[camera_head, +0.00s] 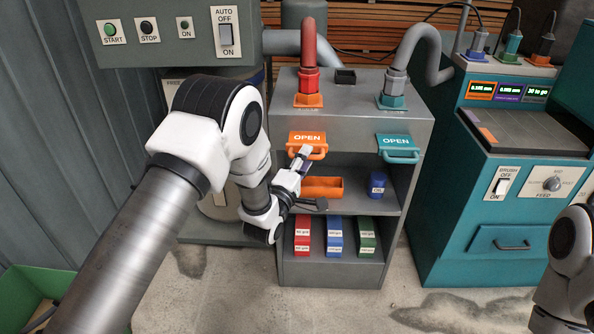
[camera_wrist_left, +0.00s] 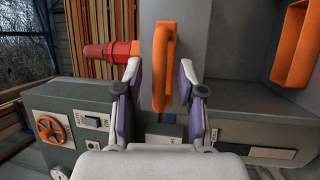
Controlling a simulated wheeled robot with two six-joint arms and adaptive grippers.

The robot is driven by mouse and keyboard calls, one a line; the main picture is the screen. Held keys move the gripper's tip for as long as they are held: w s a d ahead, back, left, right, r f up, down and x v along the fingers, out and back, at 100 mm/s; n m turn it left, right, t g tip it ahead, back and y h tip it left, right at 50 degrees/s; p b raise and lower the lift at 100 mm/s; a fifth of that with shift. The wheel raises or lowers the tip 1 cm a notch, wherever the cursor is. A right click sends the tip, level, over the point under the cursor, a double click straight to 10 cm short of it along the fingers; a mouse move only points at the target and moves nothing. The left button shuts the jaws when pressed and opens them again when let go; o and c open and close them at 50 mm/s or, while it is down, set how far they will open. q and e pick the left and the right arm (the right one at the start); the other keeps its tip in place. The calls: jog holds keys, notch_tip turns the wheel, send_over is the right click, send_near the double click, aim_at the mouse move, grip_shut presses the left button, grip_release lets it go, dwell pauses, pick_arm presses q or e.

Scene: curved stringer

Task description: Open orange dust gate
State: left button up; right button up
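The orange dust gate (camera_head: 307,139) is an orange plate marked OPEN with a loop handle, on the upper front of the grey cabinet. In the left wrist view its handle (camera_wrist_left: 164,65) stands upright between the two fingers. My left gripper (camera_head: 303,172) is at the gate's handle. In the left wrist view the left gripper (camera_wrist_left: 160,85) is open, one finger on each side of the handle, with visible gaps. My right arm (camera_head: 568,262) shows at the right edge; its gripper is out of view.
A teal gate (camera_head: 397,148) marked OPEN sits right of the orange one. Below are an orange tray (camera_head: 322,187), a blue can (camera_head: 377,189) and colored boxes (camera_head: 334,236). A teal machine (camera_head: 505,190) stands right. A control panel (camera_head: 166,32) is upper left.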

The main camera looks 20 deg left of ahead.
pick_arm(q)
jog(key=s+a+f, duration=0.1)
jog(key=s, duration=0.9)
jog(key=shift+s+a+f, duration=0.15)
jog(key=shift+s+f, duration=0.25)
jog(key=s+a+f+m+g+y, duration=0.1)
jog(key=s+f+m+g, duration=0.1)
jog(key=s+f+g, duration=0.55)
jog(key=s+a+f+m+g+y, duration=0.1)
jog(key=s+a+f+m+g, duration=0.15)
jog(key=s+f, duration=0.9)
jog(key=s+f+m+g, duration=0.4)
jog(key=s+f+g, duration=0.15)
jog(key=f, duration=0.25)
jog(key=s+f+m+g, duration=0.1)
jog(key=s+m+g, duration=0.3)
jog(key=s+m, duration=0.45)
notch_tip(320, 180, up, 15)
jog(key=n+p, duration=0.1)
jog(key=p, duration=1.4)
jog(key=shift+s+d+n, duration=0.15)
jog(key=shift+s+n, duration=0.15)
jog(key=shift+s, duration=0.15)
